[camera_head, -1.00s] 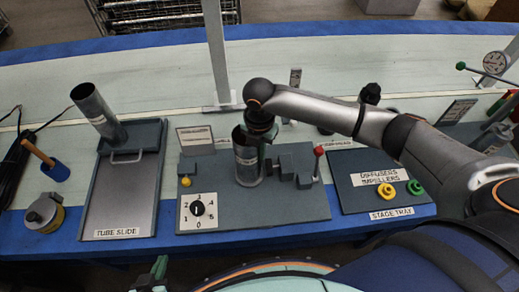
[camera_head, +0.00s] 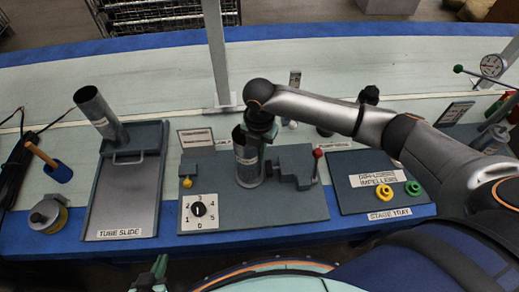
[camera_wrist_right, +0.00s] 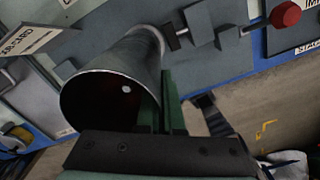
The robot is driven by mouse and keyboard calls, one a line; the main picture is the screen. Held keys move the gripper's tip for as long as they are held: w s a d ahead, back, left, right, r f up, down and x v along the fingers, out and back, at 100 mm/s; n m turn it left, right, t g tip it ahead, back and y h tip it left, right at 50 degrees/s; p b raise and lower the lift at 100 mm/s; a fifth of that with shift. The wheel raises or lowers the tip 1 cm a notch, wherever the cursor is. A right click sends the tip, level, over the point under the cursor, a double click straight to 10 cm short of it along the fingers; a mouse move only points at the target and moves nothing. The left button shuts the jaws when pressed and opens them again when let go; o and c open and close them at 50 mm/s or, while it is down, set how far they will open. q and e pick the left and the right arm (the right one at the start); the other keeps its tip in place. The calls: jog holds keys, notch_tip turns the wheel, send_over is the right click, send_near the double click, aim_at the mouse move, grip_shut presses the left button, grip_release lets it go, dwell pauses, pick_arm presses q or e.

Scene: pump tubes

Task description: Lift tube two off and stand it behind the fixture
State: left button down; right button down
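A grey metal tube with a white label (camera_head: 246,160) stands upright on the dark grey fixture board (camera_head: 300,207), behind the dial; I take it for tube two. My right gripper (camera_head: 262,135) is over its top, pointing down. In the right wrist view the tube's open mouth (camera_wrist_right: 108,98) faces the camera, and the green fingers (camera_wrist_right: 162,105) sit close together at its rim, one seemingly inside and one outside. I cannot tell whether they squeeze the wall. My left gripper (camera_head: 158,270) shows only partly at the bottom edge, away from the tube.
A second tube (camera_head: 98,112) leans at the head of the tube slide (camera_head: 98,205). A red-knobbed lever (camera_head: 317,156) and blocks stand right of the fixture tube. A small sign (camera_head: 196,138) and an upright post (camera_head: 217,55) are behind the fixture. The stage tray (camera_head: 350,200) is at right.

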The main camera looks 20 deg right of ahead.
jog(key=shift+r+p, duration=2.7)
jog(key=shift+p, duration=0.05)
jog(key=shift+r+p, duration=0.35)
jog(key=shift+r, duration=0.8)
notch_tip(320, 180, up, 11)
jog(key=shift+w+r, duration=0.1)
